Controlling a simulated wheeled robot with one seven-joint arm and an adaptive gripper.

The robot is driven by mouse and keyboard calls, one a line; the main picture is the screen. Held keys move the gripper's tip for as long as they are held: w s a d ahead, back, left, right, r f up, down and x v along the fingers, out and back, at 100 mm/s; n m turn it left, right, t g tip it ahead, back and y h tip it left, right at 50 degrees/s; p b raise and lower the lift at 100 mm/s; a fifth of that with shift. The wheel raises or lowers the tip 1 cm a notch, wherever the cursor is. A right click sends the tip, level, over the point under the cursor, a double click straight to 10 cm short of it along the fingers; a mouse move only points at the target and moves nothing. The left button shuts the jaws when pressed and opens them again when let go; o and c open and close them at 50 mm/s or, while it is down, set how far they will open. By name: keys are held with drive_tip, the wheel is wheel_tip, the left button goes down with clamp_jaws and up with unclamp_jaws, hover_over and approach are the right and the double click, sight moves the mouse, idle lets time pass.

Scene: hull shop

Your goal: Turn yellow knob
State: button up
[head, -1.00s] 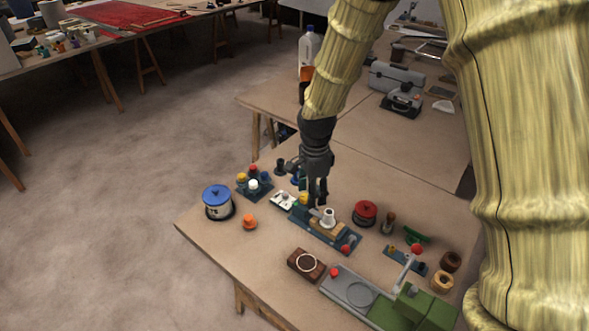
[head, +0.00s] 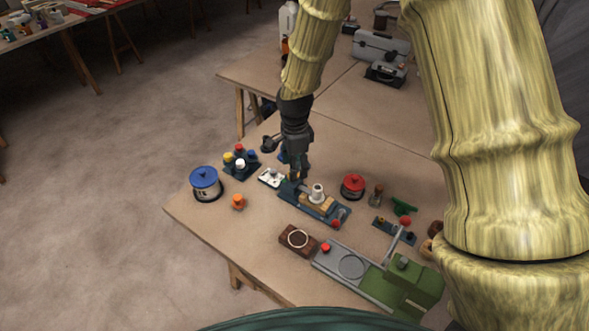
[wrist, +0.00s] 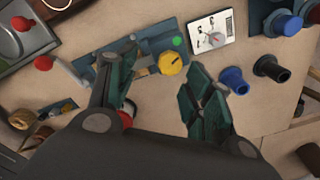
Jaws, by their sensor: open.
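The yellow knob (wrist: 173,63) is round, with a dark mark on its face. In the wrist view it sits at the end of a dark blue fixture with a green dot, beside a white dial box (wrist: 212,38). My gripper (wrist: 160,75) is open and empty, with one dark green finger on each side of the picture and the knob showing just beyond the gap between the tips. No contact with it shows. In the head view my gripper (head: 297,178) points down over the left end of the blue fixture (head: 325,210) and mostly hides the knob.
A red-lidded tin (head: 353,186) stands right of the fixture and a blue-lidded tin (head: 206,184) far left. A block of coloured buttons (head: 240,162), an orange knob (head: 238,202) and a green machine (head: 405,285) are also on the table. Blue and black knobs (wrist: 271,68) lie close right of my fingers.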

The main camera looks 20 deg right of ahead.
drive_tip(key=w+f, duration=0.1)
drive_tip(key=f, duration=0.1)
drive_tip(key=w+f, duration=0.2)
drive_tip(key=shift+f, duration=0.2)
drive_tip(key=shift+s, duration=0.45)
drive_tip(key=shift+s+r, duration=0.5)
drive_tip(key=shift+s, duration=0.3)
drive_tip(key=shift+w+f, duration=0.65)
drive_tip(key=shift+w, duration=0.15)
drive_tip(key=c, duration=0.8)
drive_tip(key=shift+s+r, duration=0.15)
drive_tip(key=shift+r, duration=0.1)
drive_tip(key=shift+c, duration=1.1)
